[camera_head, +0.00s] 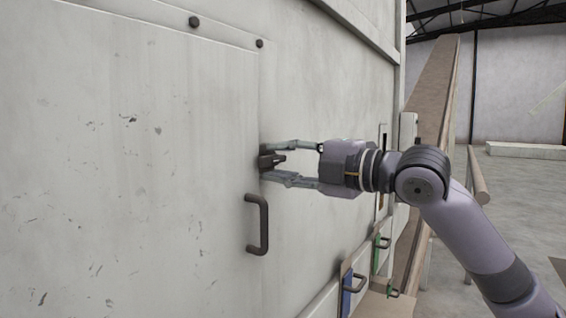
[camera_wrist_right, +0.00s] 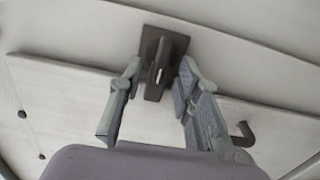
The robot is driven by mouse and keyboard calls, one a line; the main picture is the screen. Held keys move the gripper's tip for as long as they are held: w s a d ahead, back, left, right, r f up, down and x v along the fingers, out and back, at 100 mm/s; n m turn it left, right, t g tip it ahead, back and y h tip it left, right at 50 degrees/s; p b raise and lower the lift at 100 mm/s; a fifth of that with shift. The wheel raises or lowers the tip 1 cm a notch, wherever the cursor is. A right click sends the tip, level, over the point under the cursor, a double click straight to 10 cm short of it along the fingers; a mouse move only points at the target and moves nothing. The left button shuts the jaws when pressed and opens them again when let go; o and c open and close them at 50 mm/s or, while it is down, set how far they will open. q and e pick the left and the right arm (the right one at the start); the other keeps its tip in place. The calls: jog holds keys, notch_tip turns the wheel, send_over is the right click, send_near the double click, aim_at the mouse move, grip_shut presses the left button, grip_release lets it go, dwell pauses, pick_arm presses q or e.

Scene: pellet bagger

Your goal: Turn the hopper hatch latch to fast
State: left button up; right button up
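The hatch (camera_head: 130,170) is a large pale scuffed panel filling the left of the head view, flush with the machine wall. Its dark latch (camera_head: 271,161) is at the panel's right edge, above the handle. In the right wrist view the latch (camera_wrist_right: 160,62) shows as a dark plate with a raised knob. My right gripper (camera_head: 268,161) is open, its fingers above and below the latch in the head view. In the wrist view its fingers (camera_wrist_right: 157,80) stand either side of the latch, with gaps visible. My left gripper is not in view.
A dark bar handle (camera_head: 264,225) sticks out below the latch; it also shows in the wrist view (camera_wrist_right: 243,134). Lower right are blue (camera_head: 346,292) and green (camera_head: 377,252) panels with small handles. A sloping conveyor (camera_head: 435,95) rises behind my right arm.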

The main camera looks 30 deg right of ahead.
jog(key=shift+s+d+f, duration=0.1)
jog(key=shift+s+d, duration=0.3)
jog(key=shift+s, duration=0.1)
jog(key=shift+a+v, duration=0.25)
jog(key=shift+v, duration=1.2)
send_near(276, 161)
jog(key=s, duration=0.2)
jog(key=shift+s+d, duration=0.6)
jog(key=shift+d, duration=0.05)
